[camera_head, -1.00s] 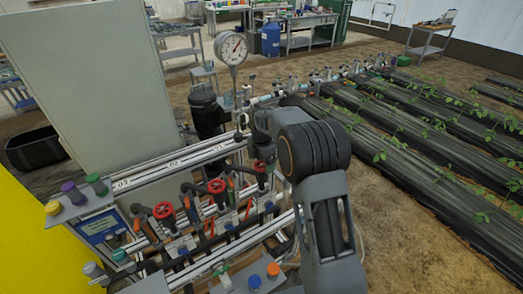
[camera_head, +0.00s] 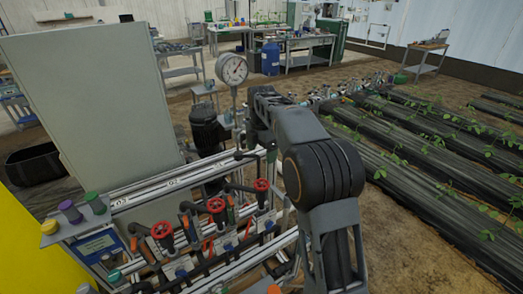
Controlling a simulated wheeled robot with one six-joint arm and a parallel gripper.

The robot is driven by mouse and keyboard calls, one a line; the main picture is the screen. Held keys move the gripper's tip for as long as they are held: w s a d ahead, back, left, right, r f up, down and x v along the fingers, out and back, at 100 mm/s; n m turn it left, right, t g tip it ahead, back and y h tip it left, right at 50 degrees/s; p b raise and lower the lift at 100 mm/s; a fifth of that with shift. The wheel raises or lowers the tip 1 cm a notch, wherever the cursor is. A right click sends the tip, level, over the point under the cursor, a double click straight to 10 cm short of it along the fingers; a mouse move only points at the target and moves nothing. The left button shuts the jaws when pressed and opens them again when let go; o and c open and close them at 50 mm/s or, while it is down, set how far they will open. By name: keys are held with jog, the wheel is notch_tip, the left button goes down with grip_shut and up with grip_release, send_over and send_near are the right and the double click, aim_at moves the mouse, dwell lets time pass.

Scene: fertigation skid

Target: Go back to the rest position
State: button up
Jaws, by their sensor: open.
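My arm rises from the bottom right of the head view, bends at a large dark elbow and reaches up and left over the skid. My gripper (camera_head: 257,150) hangs at the far end of it, small and partly hidden by my wrist, with open jaws. It is above and behind the rightmost red valve handwheel (camera_head: 262,185) and appears apart from it. I see nothing held in it. A middle red handwheel (camera_head: 216,205) and a left red handwheel (camera_head: 162,230) stand on the dark pipes of the skid, clear of my arm.
A pressure gauge (camera_head: 231,69) stands upright just left of my forearm, near a black canister (camera_head: 207,130). A tall grey cabinet (camera_head: 100,95) is at left. Aluminium rails (camera_head: 170,185) run below my gripper. Planted beds (camera_head: 440,150) lie at right, with bare floor between.

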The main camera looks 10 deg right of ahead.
dwell(0.3)
jog(key=s+f+m+t, duration=0.1)
jog(key=s+m+t, duration=0.1)
jog(key=s+m, duration=0.9)
jog(key=s+f+m+t, duration=0.1)
jog(key=s+f+m, duration=0.1)
jog(key=s+m, duration=1)
jog(key=shift+s+d+f+t, duration=0.15)
jog(key=shift+s+f+t, duration=0.2)
jog(key=shift+s, duration=1.55)
